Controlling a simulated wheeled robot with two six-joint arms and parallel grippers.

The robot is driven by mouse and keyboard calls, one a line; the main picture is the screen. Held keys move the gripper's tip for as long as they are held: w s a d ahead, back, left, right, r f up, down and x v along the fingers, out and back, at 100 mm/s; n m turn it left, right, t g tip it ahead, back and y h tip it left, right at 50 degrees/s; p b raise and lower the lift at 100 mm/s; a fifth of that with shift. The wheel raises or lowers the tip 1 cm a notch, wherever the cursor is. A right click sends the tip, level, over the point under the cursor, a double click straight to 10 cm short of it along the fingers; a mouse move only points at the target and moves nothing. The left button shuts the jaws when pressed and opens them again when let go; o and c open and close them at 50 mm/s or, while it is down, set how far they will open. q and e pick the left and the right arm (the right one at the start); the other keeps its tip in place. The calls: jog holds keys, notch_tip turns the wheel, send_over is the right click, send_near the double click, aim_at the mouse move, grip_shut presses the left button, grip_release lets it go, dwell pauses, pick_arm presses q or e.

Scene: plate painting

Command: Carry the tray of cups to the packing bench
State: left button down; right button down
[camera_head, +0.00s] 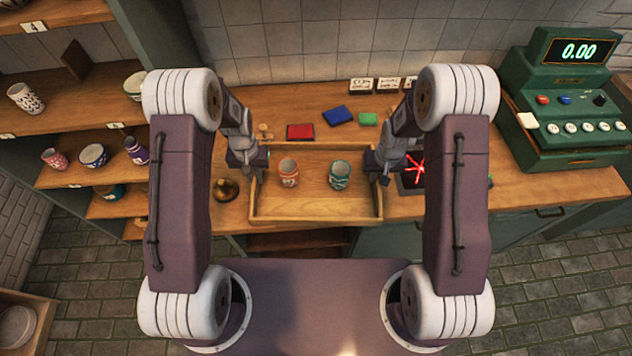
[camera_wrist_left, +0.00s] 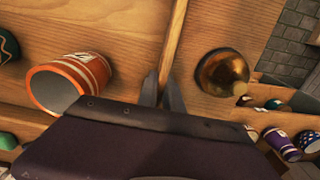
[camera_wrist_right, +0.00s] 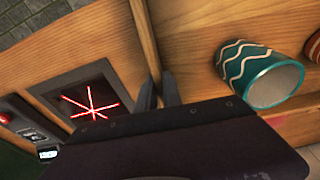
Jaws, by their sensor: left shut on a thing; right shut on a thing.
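The wooden tray (camera_head: 314,208) sits on or just above the front edge of the wooden counter; I cannot tell whether it touches. An orange cup with white bands (camera_head: 289,173) and a teal cup with pale wavy lines (camera_head: 340,175) stand apart inside it. My left gripper (camera_head: 262,160) is shut on the tray's left wall, which shows between its fingers in the left wrist view (camera_wrist_left: 163,92). My right gripper (camera_head: 377,168) is shut on the right wall, seen in the right wrist view (camera_wrist_right: 160,90). The arms hide parts of the tray's sides.
A brass bell (camera_head: 226,188) stands just left of the tray. A black scanner with red lines (camera_head: 413,178) lies to its right, by a green cash register (camera_head: 568,100). Red (camera_head: 300,132), blue (camera_head: 341,115) and green (camera_head: 368,119) items lie behind. Shelves (camera_head: 62,106) with pottery stand left.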

pick_arm(q)
jog(key=shift+r, duration=0.1)
pick_arm(e)
jog(key=shift+r, duration=0.15)
